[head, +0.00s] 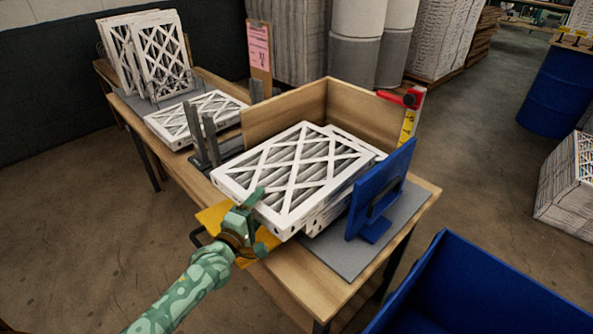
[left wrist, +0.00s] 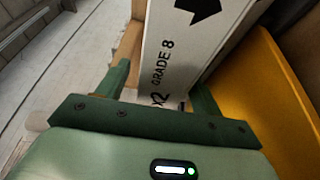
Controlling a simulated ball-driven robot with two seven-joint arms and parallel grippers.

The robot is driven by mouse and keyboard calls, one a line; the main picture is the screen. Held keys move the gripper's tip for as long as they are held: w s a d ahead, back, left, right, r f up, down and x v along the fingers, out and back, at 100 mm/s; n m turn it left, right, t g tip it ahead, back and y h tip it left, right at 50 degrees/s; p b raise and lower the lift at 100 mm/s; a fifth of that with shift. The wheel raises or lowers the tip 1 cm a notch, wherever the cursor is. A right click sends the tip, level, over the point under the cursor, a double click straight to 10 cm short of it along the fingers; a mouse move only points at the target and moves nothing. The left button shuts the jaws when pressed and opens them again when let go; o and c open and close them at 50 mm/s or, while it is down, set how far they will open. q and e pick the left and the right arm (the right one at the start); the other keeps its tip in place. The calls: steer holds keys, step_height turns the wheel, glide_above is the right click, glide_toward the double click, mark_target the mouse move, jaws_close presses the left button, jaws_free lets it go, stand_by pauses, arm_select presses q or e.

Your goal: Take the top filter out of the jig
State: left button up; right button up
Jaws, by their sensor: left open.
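The top filter (head: 300,165), white-framed with a crossed lattice over grey pleats, lies at a slight tilt on other filters (head: 345,140) in the jig. The jig has a wooden wall (head: 285,108), a blue upright plate (head: 372,195) and a yellow plate (head: 212,218). My left gripper (head: 261,222) is open at the near left corner of the stack. In the left wrist view its fingers (left wrist: 160,85) stand either side of a white filter edge (left wrist: 175,50) marked "GRADE 8" with a black arrow. Whether they touch it I cannot tell. My right gripper is out of view.
More filters stand in a rack (head: 150,55) and lie flat (head: 195,118) at the back left. Grey posts (head: 205,140) stand left of the jig. A blue bin (head: 480,290) is at the front right.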

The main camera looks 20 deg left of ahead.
arm_select(q)
steer(key=shift+w+d+f, duration=0.1)
steer(key=shift+w, duration=0.65)
steer(key=c, duration=1.2)
